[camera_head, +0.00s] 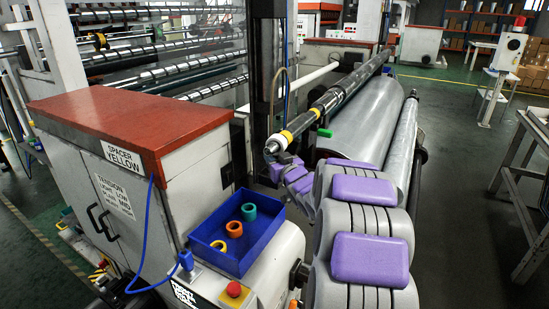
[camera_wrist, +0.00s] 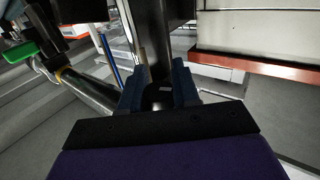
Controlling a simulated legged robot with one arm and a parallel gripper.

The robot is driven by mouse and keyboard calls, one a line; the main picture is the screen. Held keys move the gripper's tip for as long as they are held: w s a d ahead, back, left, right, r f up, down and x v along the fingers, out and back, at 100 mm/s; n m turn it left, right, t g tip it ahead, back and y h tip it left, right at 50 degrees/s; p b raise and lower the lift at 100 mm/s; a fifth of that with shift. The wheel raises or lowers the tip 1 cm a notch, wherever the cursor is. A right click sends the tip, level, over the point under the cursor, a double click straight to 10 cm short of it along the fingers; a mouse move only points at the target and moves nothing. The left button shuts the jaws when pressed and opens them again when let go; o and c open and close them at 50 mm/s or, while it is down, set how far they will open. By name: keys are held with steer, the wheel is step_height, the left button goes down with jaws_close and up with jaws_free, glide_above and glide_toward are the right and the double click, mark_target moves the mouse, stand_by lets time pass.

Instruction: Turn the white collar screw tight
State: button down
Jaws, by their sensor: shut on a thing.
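The black shaft (camera_head: 335,98) runs from the upper right down to its near end, which has a yellow ring (camera_head: 287,135) and a white collar (camera_head: 275,143). My gripper (camera_head: 277,163) is at this near end, just below the collar, and is partly hidden by my purple-padded wrist. In the wrist view my gripper's blue fingers (camera_wrist: 158,85) stand either side of a dark rounded part (camera_wrist: 158,97) and are shut on it. The shaft (camera_wrist: 92,92) comes in from the left there. The screw itself cannot be made out clearly.
A green handle (camera_head: 324,132) sits near the shaft; it also shows in the wrist view (camera_wrist: 20,52). A blue tray (camera_head: 222,262) with coloured rings stands on the machine at left, beside a red-topped cabinet (camera_head: 120,125). A large grey roll (camera_head: 365,125) lies beneath the shaft.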

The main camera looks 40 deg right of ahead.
steer(key=c, duration=0.9)
jaws_free()
steer(key=b+v, duration=0.1)
steer(key=v, duration=1.6)
steer(key=shift+s, duration=0.15)
steer(key=shift+d+f, duration=0.1)
steer(key=shift+f, duration=0.05)
